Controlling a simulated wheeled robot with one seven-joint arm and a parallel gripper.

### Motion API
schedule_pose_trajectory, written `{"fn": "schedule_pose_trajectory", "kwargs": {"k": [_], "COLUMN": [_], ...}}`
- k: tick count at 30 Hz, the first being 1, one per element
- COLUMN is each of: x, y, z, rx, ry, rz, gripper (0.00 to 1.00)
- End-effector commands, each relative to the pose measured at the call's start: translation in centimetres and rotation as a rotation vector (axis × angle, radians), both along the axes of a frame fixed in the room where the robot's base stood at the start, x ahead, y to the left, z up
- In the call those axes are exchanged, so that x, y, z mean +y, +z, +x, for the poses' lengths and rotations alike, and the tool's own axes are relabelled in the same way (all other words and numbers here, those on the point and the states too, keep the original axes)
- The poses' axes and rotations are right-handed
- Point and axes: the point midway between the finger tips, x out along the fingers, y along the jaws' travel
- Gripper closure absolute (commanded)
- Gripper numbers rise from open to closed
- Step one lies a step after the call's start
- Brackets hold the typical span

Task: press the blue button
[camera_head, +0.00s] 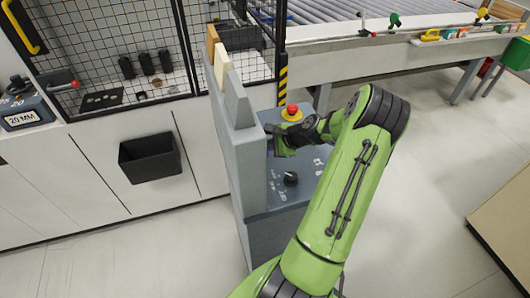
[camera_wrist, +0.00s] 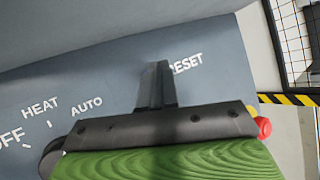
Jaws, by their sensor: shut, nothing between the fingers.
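No blue button shows in either view. My gripper (camera_head: 270,129) is over the far part of the grey-blue control panel (camera_head: 258,196), beside the upright grey back plate. In the wrist view my gripper's fingers (camera_wrist: 156,84) are together and empty, with their tips close to the panel face (camera_wrist: 110,75), just left of the white RESET lettering (camera_wrist: 187,63). The fingers cover the spot beside that lettering. I cannot tell whether the tips touch anything.
A red mushroom button (camera_head: 292,110) stands just behind my gripper. A black knob (camera_head: 290,179) sits nearer on the panel. Left is a white cabinet with a black bin (camera_head: 150,158) and mesh guard. A roller conveyor (camera_head: 350,45) lies behind; open floor is right.

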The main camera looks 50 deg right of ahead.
Motion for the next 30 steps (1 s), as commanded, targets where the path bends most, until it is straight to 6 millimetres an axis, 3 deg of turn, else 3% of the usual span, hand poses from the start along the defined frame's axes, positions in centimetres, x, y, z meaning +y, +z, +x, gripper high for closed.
{"fn": "schedule_pose_trajectory", "kwargs": {"k": [30], "x": [0.01], "y": [-0.96], "z": [0.00], "rx": [0.001], "ry": [0.001], "rz": [0.000], "gripper": [1.00]}}
